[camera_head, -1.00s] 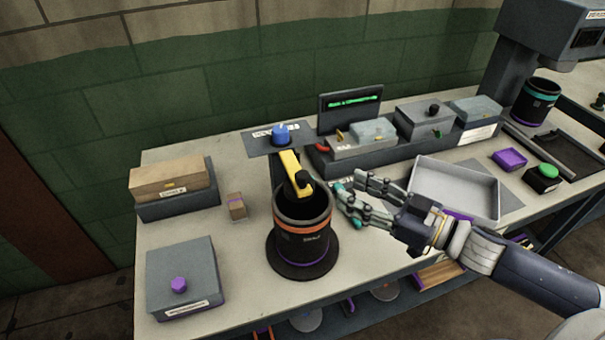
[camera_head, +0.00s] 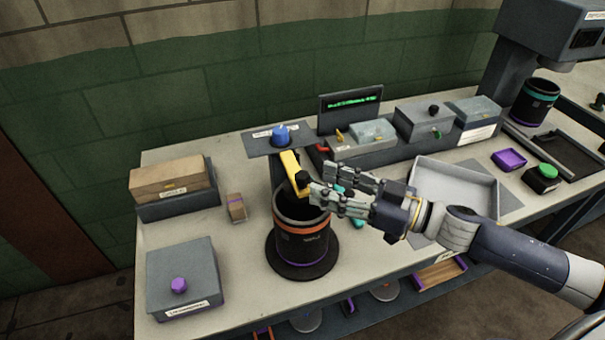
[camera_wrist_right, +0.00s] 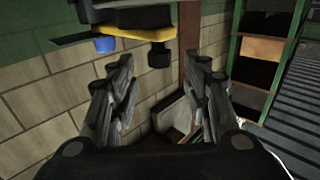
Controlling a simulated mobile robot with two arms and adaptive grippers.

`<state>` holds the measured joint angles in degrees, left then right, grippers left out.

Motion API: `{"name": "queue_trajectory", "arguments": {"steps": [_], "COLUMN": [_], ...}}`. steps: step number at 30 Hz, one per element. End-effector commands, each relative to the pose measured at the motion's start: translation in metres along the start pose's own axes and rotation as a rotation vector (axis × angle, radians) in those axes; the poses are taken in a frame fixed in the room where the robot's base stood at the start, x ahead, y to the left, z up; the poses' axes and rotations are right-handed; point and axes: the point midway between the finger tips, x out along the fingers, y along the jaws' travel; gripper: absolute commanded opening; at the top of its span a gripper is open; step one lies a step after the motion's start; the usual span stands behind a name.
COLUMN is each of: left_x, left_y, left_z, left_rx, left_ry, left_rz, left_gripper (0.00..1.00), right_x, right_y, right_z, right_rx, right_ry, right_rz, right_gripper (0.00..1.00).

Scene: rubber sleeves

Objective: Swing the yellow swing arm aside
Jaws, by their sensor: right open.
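The yellow swing arm (camera_head: 291,171) reaches from the grey post below the blue knob (camera_head: 281,135) out over the mouth of a dark cylinder (camera_head: 303,237) with an orange band. A black knob (camera_head: 302,180) sits at its near end. My right gripper (camera_head: 318,181) is open and empty, its fingers pointing left, just right of the black knob; I cannot tell whether they touch. In the right wrist view the yellow arm (camera_wrist_right: 131,31) shows at the top, with its black knob (camera_wrist_right: 159,57) ahead of the two open fingers (camera_wrist_right: 166,85). My left gripper is not in view.
A grey box with a purple knob (camera_head: 180,276) and a wooden box (camera_head: 168,182) stand on the left of the bench. A small carton (camera_head: 236,207) is left of the cylinder. An empty grey tray (camera_head: 470,212) lies to the right, under my right arm's side.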

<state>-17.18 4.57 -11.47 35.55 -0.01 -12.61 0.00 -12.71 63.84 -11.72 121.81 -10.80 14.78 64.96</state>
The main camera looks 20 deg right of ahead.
Motion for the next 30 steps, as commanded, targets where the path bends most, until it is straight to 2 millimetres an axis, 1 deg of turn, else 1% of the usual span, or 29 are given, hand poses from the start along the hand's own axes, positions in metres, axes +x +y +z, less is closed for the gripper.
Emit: {"name": "queue_trajectory", "arguments": {"steps": [12, 18, 24, 30], "left_x": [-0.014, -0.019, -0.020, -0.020], "left_y": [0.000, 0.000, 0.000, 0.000], "left_z": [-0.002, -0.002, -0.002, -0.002], "left_rx": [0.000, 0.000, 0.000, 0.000], "left_ry": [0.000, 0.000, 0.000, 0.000], "left_rz": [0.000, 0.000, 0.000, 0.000], "left_gripper": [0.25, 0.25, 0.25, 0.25], "right_x": [0.038, 0.054, 0.060, 0.060], "right_y": [0.001, 0.001, 0.000, 0.000], "right_z": [-0.003, -0.002, 0.000, 0.000], "right_rx": [-0.002, -0.001, -0.001, -0.001], "right_ry": [0.003, 0.001, -0.001, -0.001], "right_rz": [0.001, 0.001, 0.000, 0.000], "right_gripper": [0.44, 0.44, 0.44, 0.44]}}
